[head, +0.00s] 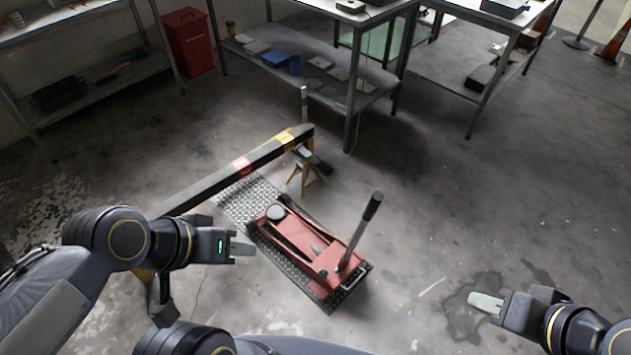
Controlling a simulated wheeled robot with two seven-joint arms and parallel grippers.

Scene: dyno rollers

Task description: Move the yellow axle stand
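A yellow axle stand (306,178) stands on the floor just behind the red floor jack, under the far end of a long dark beam (222,178) with red and yellow bands. Another yellow piece (144,275) shows beside my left arm near the beam's near end, mostly hidden. My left gripper (243,250) is in front of the jack's left side, apart from the far stand, with nothing seen in it. The finger gap of neither gripper can be made out.
The red floor jack (302,248), its handle raised, sits on a metal tread plate (241,205) between my grippers. Metal benches with shelves (335,89) stand behind. A red bin (190,42) is at the back left. The floor on the right is clear.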

